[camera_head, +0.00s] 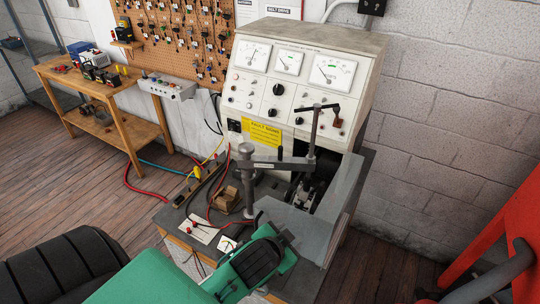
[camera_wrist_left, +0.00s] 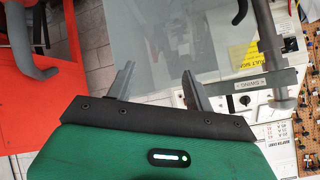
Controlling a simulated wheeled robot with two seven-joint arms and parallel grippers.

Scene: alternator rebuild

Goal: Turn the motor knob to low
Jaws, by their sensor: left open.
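The grey test bench console (camera_head: 352,45) stands against the wall with dials at the top and controls below. Black knobs show on its sloped face: a larger one (camera_head: 279,89), one lower left (camera_head: 272,113) and one lower right (camera_head: 299,120). Their labels are too small to read, so I cannot tell which is the motor knob or its setting. My left gripper (camera_wrist_left: 156,84) is open and empty in the left wrist view. In the head view my green left arm ends low in front of the bench, well below the knobs; its fingertips are not clear there. My right gripper is not in view.
A post with a swing arm (camera_head: 313,130) rises before the console. A clear grey guard (camera_head: 318,235) stands at the bench's right front. A red frame (camera_head: 500,235) stands right. A wooden table (camera_head: 100,97) is far left.

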